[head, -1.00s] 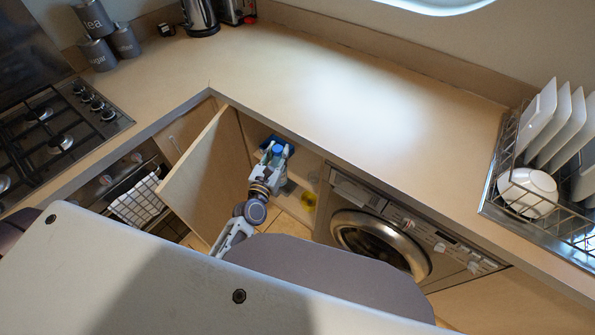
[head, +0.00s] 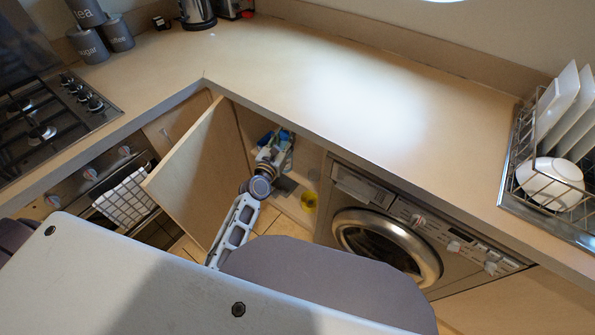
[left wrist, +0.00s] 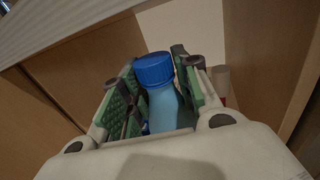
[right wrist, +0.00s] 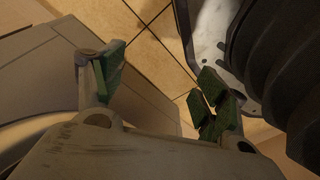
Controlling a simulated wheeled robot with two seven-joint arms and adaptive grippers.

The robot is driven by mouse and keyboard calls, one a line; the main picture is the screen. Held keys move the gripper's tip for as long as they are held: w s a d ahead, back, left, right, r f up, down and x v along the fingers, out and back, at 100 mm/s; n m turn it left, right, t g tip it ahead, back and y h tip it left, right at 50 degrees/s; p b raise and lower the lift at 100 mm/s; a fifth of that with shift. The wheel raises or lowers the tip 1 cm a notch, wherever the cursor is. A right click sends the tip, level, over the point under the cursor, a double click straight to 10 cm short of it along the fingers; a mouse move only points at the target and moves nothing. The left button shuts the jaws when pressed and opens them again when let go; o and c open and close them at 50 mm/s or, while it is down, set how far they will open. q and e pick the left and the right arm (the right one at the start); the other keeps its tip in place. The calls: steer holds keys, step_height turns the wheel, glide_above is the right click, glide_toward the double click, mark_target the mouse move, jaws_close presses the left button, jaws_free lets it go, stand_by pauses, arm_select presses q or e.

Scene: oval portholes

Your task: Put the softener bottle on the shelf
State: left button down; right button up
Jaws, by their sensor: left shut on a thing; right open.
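The softener bottle (left wrist: 162,100) is light blue with a darker blue cap (left wrist: 154,69). In the left wrist view it sits between the green pads of my left gripper (left wrist: 157,82), which is shut on it. In the head view my left gripper (head: 274,152) reaches inside the open cupboard under the counter, and the bottle (head: 285,136) shows only as a small blue patch. The cupboard's pale lower board (head: 292,207) shows below the gripper. Whether the bottle touches a shelf cannot be told. My right gripper (right wrist: 162,82) is open and empty above the tiled floor.
The cupboard door (head: 195,172) stands open left of my left arm. A yellow item (head: 309,200) is low in the cupboard. The washing machine (head: 400,232) is to the right, and the countertop (head: 330,95) overhangs the opening. A dish rack (head: 540,190) stands far right.

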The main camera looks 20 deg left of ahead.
arm_select(q)
steer(key=w+d+f+m+h+b, duration=0.1)
steer(key=w+f+b, duration=0.3)
steer(key=w+b, duration=0.7)
steer(key=shift+w+h, duration=0.55)
steer(key=shift+h, duration=0.25)
arm_select(e)
steer(key=w+a+r, duration=0.2)
steer(key=w+r, duration=0.1)
steer(key=r, duration=0.4)
steer(key=w+a+r, duration=0.1)
steer(key=w+r, duration=0.3)
steer(key=r, duration=0.3)
steer(key=shift+a+r+t+y, duration=0.2)
steer(key=shift+a+t+y, duration=0.1)
steer(key=shift+a+y, duration=0.1)
arm_select(q)
steer(key=shift+f, duration=0.25)
steer(key=shift+f+b, duration=2)
steer(key=shift+f, duration=0.8)
arm_select(e)
steer(key=shift+t, duration=0.5)
steer(key=shift+w+a+r, duration=0.1)
steer(key=shift+a+r, duration=0.15)
steer(key=shift+r, duration=0.95)
steer(key=shift+w+a+r, duration=0.1)
steer(key=shift+a+r, duration=0.1)
steer(key=shift+r, duration=0.95)
